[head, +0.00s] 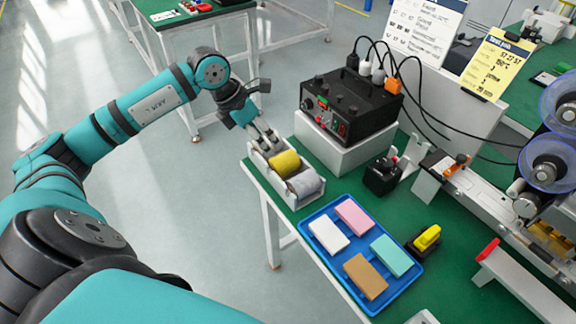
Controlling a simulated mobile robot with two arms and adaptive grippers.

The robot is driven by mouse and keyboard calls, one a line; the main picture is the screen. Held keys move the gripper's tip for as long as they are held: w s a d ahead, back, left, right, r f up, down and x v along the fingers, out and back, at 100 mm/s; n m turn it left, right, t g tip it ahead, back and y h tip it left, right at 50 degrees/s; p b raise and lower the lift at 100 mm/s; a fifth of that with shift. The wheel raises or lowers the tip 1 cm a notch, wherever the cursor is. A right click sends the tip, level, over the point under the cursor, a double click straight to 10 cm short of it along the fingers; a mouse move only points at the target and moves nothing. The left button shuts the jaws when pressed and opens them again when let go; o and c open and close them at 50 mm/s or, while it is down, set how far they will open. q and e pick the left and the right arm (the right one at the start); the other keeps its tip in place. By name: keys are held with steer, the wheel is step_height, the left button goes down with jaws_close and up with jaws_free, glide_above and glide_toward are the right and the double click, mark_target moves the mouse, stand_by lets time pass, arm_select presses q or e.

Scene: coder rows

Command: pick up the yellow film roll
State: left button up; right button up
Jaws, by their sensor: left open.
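The yellow film roll (285,163) lies in a small white holder (311,199) at the left edge of the green table. A grey-white roll (304,185) lies beside it in the same holder. My left gripper (264,141) is open, close above the upper-left end of the yellow roll, with its fingers pointing down toward it. The fingertips partly overlap the holder's far end in the picture, and I cannot tell whether they touch anything. My right gripper does not show.
A black control box (348,106) with cables stands on a white block (338,152) just right of the holder. A blue tray (408,290) with pink, white, teal and tan blocks lies in front. A yellow-topped black device (427,238) stands right of the tray.

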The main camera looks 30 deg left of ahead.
mark_target(277, 159)
arm_select(q)
steer(key=b+x, duration=0.2)
steer(key=x, duration=0.4)
steer(key=shift+a, duration=0.15)
steer(key=shift+w+f, duration=0.15)
steer(key=shift+f, duration=0.15)
steer(key=shift+w+d+f, duration=0.1)
steer(key=shift+d+f, duration=0.15)
steer(key=shift+f, duration=0.05)
steer(key=shift+f+b, duration=0.3)
steer(key=shift+b, duration=0.1)
steer(key=b+x, duration=0.2)
steer(key=x, duration=0.1)
steer(key=shift+f, duration=0.45)
steer(key=shift+w+d+f, duration=0.15)
steer(key=shift+w+f, duration=0.05)
steer(key=shift+f, duration=0.05)
steer(key=shift+c, duration=0.7)
steer(key=shift+r, duration=0.1)
steer(key=c, duration=0.9)
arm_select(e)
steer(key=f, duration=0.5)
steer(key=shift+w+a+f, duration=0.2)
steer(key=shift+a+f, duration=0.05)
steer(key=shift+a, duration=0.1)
